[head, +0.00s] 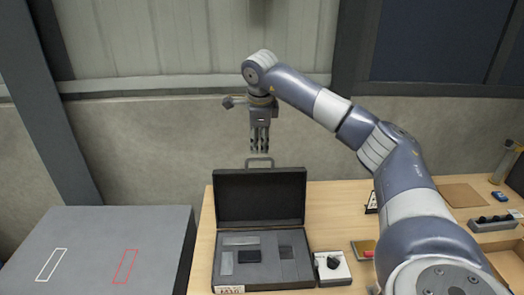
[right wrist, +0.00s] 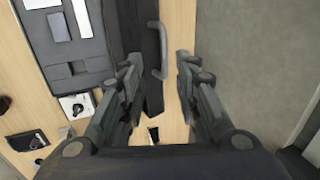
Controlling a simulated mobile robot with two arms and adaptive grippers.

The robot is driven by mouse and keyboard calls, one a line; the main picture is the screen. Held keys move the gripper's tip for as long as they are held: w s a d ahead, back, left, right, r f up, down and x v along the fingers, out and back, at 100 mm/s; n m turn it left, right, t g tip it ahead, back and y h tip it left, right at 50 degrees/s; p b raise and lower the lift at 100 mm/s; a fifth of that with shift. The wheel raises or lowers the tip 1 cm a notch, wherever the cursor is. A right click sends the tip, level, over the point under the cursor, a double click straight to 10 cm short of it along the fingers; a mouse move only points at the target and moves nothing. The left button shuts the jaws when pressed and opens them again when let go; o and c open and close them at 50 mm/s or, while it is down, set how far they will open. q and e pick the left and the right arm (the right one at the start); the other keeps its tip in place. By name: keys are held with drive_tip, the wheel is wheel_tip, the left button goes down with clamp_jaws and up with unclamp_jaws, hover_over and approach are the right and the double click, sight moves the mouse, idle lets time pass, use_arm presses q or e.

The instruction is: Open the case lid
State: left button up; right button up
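A black case (head: 222,283) stands on the wooden table with its lid (head: 259,197) raised about upright at the back. A handle (head: 259,161) sticks up from the lid's top edge. My right gripper (head: 259,151) points down just above the handle. In the right wrist view its fingers (right wrist: 158,68) are apart and empty, and the handle (right wrist: 158,48) shows in the gap between and beyond them. I cannot tell whether a finger touches it. Grey foam with cutouts and a dark block (head: 249,256) lies in the case base. My left gripper is not in view.
A white tray with a black knob (head: 331,266) stands right of the case. A small coloured box (head: 365,249) lies farther right. A grey surface with white and red outlines (head: 100,245) is at the left. A wall stands behind the table.

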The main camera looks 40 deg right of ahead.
sight(261, 159)
drive_tip(key=x, duration=0.4)
drive_tip(key=shift+d+r+p, duration=0.1)
drive_tip(key=shift+d+p, duration=0.25)
drive_tip(key=x, duration=0.3)
drive_tip(key=shift+s+d+p, duration=0.15)
drive_tip(key=shift+d+p, duration=0.15)
drive_tip(key=shift+p, duration=0.05)
drive_tip(key=shift+a, duration=0.1)
drive_tip(key=c, duration=0.4)
clamp_jaws()
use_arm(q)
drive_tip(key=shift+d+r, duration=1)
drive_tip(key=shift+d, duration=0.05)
